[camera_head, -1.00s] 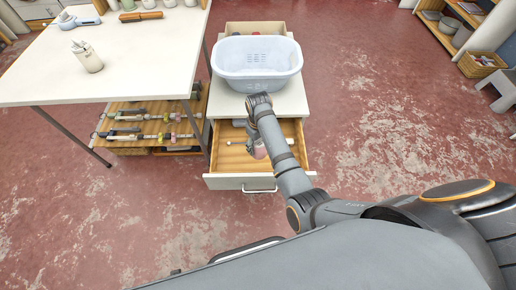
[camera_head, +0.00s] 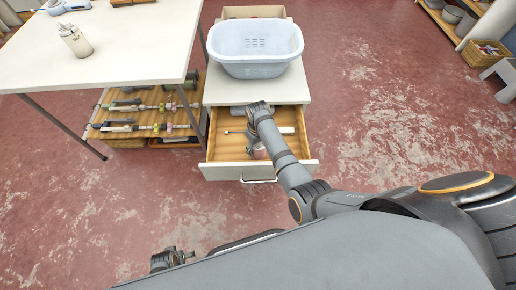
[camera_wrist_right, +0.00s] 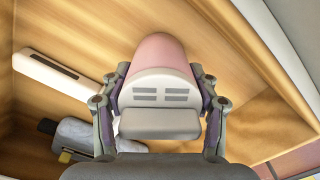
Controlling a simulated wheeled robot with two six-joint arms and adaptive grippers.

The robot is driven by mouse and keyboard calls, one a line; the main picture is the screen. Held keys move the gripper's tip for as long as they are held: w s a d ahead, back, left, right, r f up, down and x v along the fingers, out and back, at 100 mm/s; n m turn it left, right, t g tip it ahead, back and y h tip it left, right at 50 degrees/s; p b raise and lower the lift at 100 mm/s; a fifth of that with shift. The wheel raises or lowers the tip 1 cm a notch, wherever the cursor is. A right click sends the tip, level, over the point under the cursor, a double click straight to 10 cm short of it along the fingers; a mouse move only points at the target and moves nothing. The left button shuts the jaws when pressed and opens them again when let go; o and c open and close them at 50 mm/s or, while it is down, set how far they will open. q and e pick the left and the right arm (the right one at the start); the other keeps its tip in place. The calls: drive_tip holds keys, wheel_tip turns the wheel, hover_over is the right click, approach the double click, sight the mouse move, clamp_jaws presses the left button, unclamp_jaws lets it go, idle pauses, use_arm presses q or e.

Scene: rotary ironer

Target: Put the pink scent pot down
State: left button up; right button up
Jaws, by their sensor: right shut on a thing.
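The pink scent pot (camera_wrist_right: 163,51) shows large in the right wrist view, with a pale slotted part facing the camera. My right gripper (camera_wrist_right: 160,88) is shut on it, one finger on each side. The gripper holds it inside the open drawer (camera_head: 228,172), over the wooden floor. Whether the pot touches that floor I cannot tell. In the head view my right arm hides most of the pot; a bit of pink (camera_head: 260,155) shows beside it. My left gripper (camera_head: 172,259) seems to show at the bottom of the head view; its fingers are unclear.
The drawer also holds a long white object (camera_wrist_right: 50,66) and a grey-blue item (camera_wrist_right: 82,135), both left of the pot in the wrist view. A pale blue basket (camera_head: 256,68) stands on the cabinet top. A white table (camera_head: 130,55) is to the left.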

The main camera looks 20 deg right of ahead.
drive_tip(key=shift+f, duration=0.15)
use_arm(q)
drive_tip(key=shift+w+r, duration=0.1)
use_arm(e)
drive_tip(key=o, duration=1.2)
drive_tip(key=shift+r, duration=0.25)
use_arm(q)
drive_tip(key=s+f+p, duration=0.2)
drive_tip(key=s+p, duration=0.2)
drive_tip(key=s, duration=0.2)
drive_tip(key=shift+s+a, duration=0.3)
use_arm(e)
wheel_tip(320, 180, up, 12)
drive_tip(key=shift+f, duration=0.1)
